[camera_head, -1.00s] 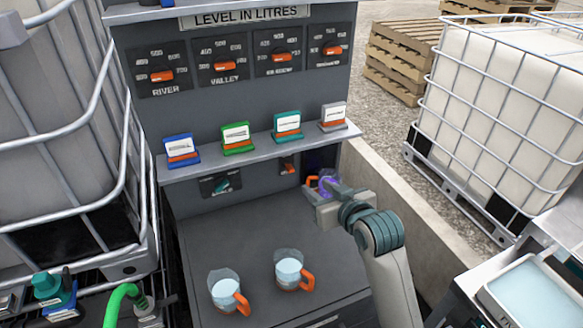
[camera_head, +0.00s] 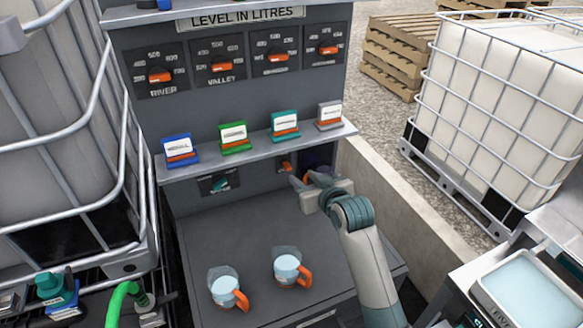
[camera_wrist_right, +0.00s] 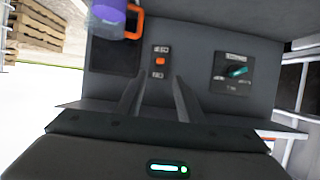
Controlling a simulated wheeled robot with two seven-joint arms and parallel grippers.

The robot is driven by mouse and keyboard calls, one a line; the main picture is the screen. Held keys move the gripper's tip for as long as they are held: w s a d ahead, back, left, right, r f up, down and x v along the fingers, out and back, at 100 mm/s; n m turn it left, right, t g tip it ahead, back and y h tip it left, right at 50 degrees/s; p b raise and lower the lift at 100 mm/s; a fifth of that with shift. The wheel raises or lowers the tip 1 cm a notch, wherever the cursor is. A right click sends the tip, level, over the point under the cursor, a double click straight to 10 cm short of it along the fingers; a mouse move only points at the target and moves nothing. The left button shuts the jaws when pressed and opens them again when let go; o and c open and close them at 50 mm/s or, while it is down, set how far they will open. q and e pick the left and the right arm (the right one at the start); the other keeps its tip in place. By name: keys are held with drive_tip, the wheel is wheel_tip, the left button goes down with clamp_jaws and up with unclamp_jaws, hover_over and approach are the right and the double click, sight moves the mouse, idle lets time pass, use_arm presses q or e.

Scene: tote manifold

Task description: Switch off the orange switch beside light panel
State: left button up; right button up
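The orange switch (camera_head: 286,166) sits on the grey back wall under the shelf. In the right wrist view the switch (camera_wrist_right: 160,61) is between printed labels, just beyond my fingers. The dark panel (camera_wrist_right: 105,57) is beside it on the left; a purple vessel (camera_wrist_right: 107,12) with an orange handle is in front of that panel. My right gripper (camera_head: 301,181) is empty with its fingers apart; in the wrist view the gripper (camera_wrist_right: 157,88) points at the wall just below the switch. I cannot tell whether it touches anything. My left gripper is not in view.
A teal knob (camera_head: 220,185) is on the same wall, left of the switch. Two clear jugs with orange handles (camera_head: 227,289) (camera_head: 288,268) stand on the grey counter (camera_head: 225,240). The shelf (camera_head: 258,149) with several coloured cards overhangs the switch.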

sight(289, 167)
drive_tip(key=p+x, duration=0.2)
drive_tip(key=x, duration=0.8)
drive_tip(key=shift+c, duration=0.6)
clamp_jaws()
